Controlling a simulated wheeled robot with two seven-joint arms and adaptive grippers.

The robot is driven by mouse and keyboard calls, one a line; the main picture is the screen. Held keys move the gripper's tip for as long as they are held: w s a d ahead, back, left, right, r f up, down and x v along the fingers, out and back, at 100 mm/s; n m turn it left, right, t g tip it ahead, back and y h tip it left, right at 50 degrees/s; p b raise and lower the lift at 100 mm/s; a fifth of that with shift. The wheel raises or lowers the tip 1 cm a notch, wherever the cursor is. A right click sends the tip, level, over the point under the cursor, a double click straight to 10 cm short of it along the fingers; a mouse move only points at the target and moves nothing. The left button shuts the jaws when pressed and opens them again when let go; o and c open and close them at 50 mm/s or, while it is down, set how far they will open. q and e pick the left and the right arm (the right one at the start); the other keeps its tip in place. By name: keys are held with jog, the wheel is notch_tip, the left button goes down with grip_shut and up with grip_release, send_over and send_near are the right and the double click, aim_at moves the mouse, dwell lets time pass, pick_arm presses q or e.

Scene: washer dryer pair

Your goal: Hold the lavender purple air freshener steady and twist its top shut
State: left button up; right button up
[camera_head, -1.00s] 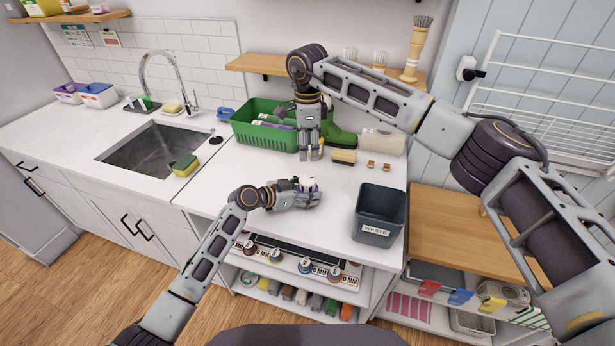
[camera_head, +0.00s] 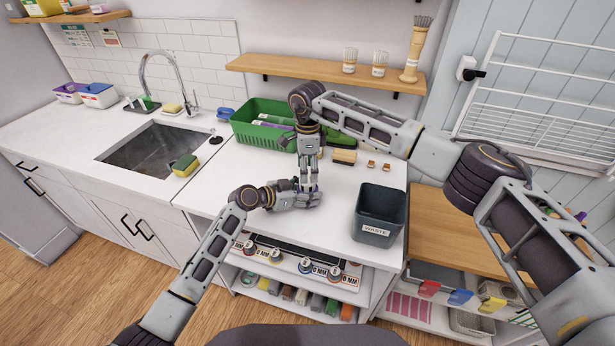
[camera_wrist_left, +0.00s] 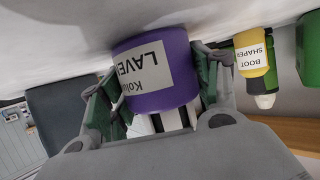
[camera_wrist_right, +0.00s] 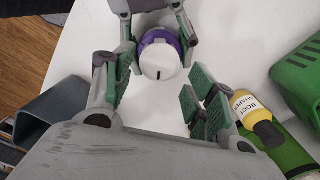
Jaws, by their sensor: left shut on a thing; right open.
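The lavender purple air freshener (camera_wrist_left: 157,75) stands on the white counter with its label facing the left wrist camera. My left gripper (camera_wrist_left: 158,95) is shut on its body from the side, low over the counter; in the head view this gripper (camera_head: 305,200) partly hides it. In the right wrist view its white top (camera_wrist_right: 161,62) with a dark slot shows inside a purple rim. My right gripper (camera_wrist_right: 168,85) points down above the air freshener and is open, its fingers apart around the top without clear contact. In the head view the right gripper (camera_head: 309,185) is directly over the left one.
A grey waste bin (camera_head: 379,212) stands to the right. A green basket (camera_head: 262,125) stands at the back, with a brush (camera_head: 344,156) and small wooden pieces near it.

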jog(key=shift+f, duration=1.85)
jog(key=shift+c, duration=0.3)
jog(key=c, duration=0.7)
